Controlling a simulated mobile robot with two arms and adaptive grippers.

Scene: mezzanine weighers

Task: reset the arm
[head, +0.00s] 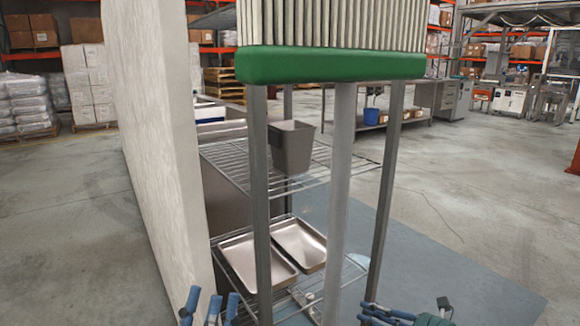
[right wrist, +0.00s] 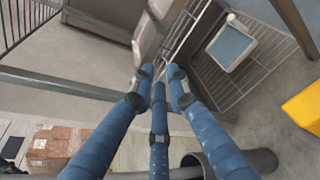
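My left gripper (head: 208,303) is at the bottom left of the head view, in front of the wire rack. Its blue fingers point up, stand apart and hold nothing. My right gripper (head: 405,315) is at the bottom right of the head view, right of the rack's posts and partly cut off by the picture edge. In the right wrist view its long blue fingers (right wrist: 160,78) are extended, with gaps between their tips and nothing held.
A wire rack bears a grey bin (head: 292,148) above and two metal trays (head: 257,267) below. A pale panel (head: 158,150) stands left. A green block with pale slats (head: 330,65) is at top. A white-framed blue plate (right wrist: 232,45) and a yellow object (right wrist: 304,103) show in the wrist view.

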